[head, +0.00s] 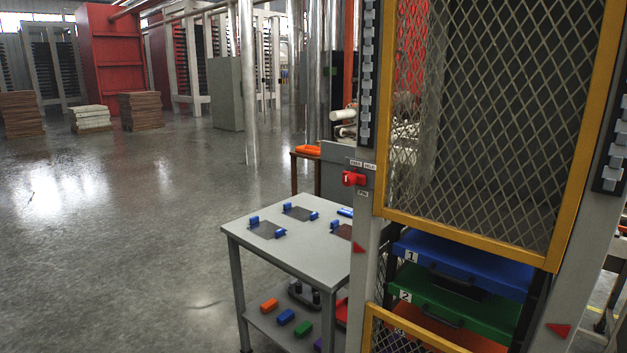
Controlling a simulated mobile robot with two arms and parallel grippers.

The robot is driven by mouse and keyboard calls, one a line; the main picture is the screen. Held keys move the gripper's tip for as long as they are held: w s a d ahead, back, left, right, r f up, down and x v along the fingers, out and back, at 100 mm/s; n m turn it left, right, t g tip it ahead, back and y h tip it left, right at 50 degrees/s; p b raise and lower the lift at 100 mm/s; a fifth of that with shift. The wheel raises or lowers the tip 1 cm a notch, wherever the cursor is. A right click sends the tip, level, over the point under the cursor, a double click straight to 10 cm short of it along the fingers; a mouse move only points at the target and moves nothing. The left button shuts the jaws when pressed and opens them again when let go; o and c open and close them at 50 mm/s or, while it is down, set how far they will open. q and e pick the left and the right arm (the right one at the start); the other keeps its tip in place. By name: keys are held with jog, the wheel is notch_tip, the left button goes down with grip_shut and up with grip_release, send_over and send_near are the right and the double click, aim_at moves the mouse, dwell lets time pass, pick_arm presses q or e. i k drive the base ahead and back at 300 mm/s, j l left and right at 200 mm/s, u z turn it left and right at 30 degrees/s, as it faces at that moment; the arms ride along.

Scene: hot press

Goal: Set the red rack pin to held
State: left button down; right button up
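I cannot tell which label the pin is set to. Neither of my grippers shows in the head view.
A yellow-framed mesh gate (475,110) covers the rack's upper front. Blue (465,262) and green (455,308) trays sit below it. A grey table (290,248) with colored blocks stands left of the post. Open floor (110,240) lies further left.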

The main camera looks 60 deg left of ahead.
aim_at(350, 178)
jog(key=u, duration=1.85)
